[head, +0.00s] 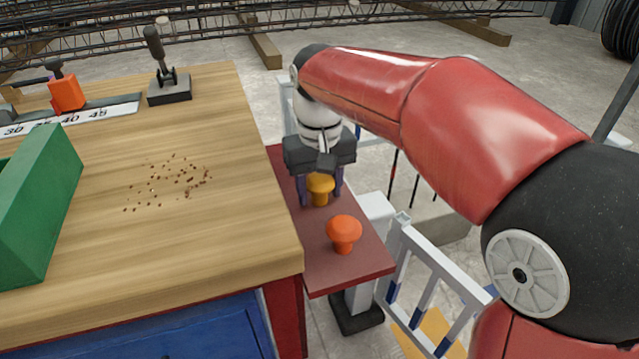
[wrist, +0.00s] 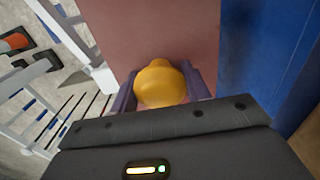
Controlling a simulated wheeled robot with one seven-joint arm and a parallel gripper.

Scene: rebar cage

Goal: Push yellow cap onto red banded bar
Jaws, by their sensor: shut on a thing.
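The yellow cap (head: 320,184) is mushroom-shaped, with a rounded head above a narrower stem. It is between the purple fingers of my gripper (head: 320,196), which is shut on it over the red side shelf (head: 350,262). The wrist view shows the yellow cap (wrist: 160,84) from above, with a finger on each side of it. Whether its stem touches the shelf is unclear. Thin dark upright bars (head: 393,170) stand behind the shelf, partly hidden by my arm.
An orange cap (head: 343,230) stands on the shelf near its front edge. The wooden bench (head: 200,235) is to the left, with a green bin (head: 40,200) and brown crumbs. A white railing (head: 430,265) stands right of the shelf. Rebar cages (head: 200,40) lie behind.

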